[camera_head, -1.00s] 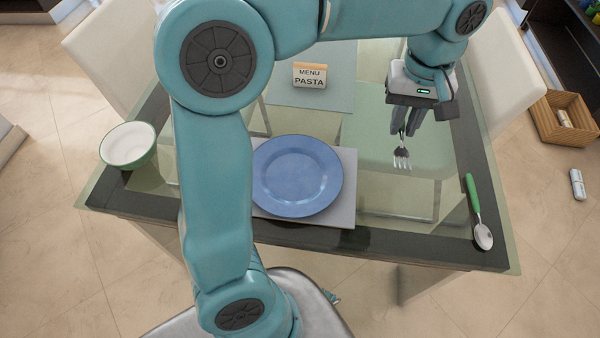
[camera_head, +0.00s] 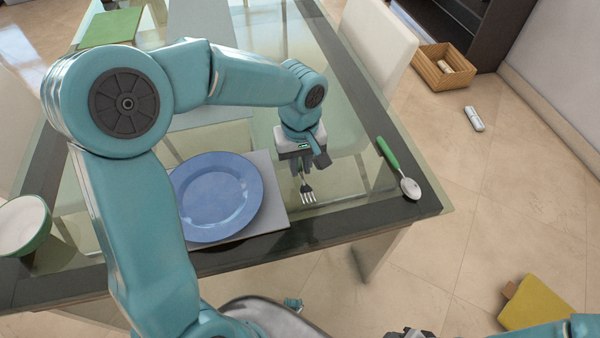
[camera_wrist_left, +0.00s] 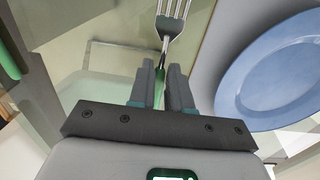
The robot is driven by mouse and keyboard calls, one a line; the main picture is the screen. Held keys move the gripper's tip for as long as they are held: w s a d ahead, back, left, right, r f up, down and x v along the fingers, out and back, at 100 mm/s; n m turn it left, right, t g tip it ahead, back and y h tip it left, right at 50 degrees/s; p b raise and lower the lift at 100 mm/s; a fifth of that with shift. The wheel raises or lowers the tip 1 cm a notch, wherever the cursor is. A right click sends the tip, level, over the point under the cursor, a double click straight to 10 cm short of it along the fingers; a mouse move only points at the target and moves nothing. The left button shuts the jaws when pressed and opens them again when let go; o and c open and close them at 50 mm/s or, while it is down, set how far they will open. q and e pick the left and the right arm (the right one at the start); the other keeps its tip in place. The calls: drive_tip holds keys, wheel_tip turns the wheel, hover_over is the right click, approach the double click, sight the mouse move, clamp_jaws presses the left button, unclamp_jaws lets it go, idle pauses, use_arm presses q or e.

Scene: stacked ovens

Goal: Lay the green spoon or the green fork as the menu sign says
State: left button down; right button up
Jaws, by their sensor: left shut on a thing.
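My left gripper (camera_head: 302,172) points down just right of the blue plate (camera_head: 217,196), shut on the green fork (camera_head: 307,193). The fork's steel tines point toward the table's near edge. In the left wrist view its green handle runs between the jaws, with the fork head (camera_wrist_left: 170,25) beyond them. I cannot tell whether the fork touches the glass. The green spoon (camera_head: 400,172) lies on the dark right border of the table, apart from the gripper. The menu sign is not visible now. Dark parts at the bottom edge may be my right gripper (camera_head: 410,333).
The plate rests on a grey placemat (camera_head: 268,208) on the glass table. A white bowl with green outside (camera_head: 25,225) stands at the left. A chair (camera_head: 378,45) is beyond the right edge. A wooden crate (camera_head: 432,70) and a yellow object (camera_head: 537,303) are on the floor.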

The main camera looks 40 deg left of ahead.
sight(300, 168)
use_arm(q)
wheel_tip(300, 168, down, 3)
drive_tip(key=shift+w+f, duration=0.1)
drive_tip(key=shift+f, duration=0.05)
drive_tip(key=shift+f+b, duration=0.15)
drive_tip(key=shift+b, duration=0.25)
drive_tip(key=c, duration=1.1)
unclamp_jaws()
drive_tip(key=shift+o, duration=0.2)
drive_tip(key=shift+r, duration=0.2)
drive_tip(key=shift+r+p, duration=0.3)
drive_tip(key=shift+p, duration=0.05)
wheel_tip(300, 168, up, 12)
drive_tip(key=p, duration=0.2)
drive_tip(key=shift+f, duration=0.25)
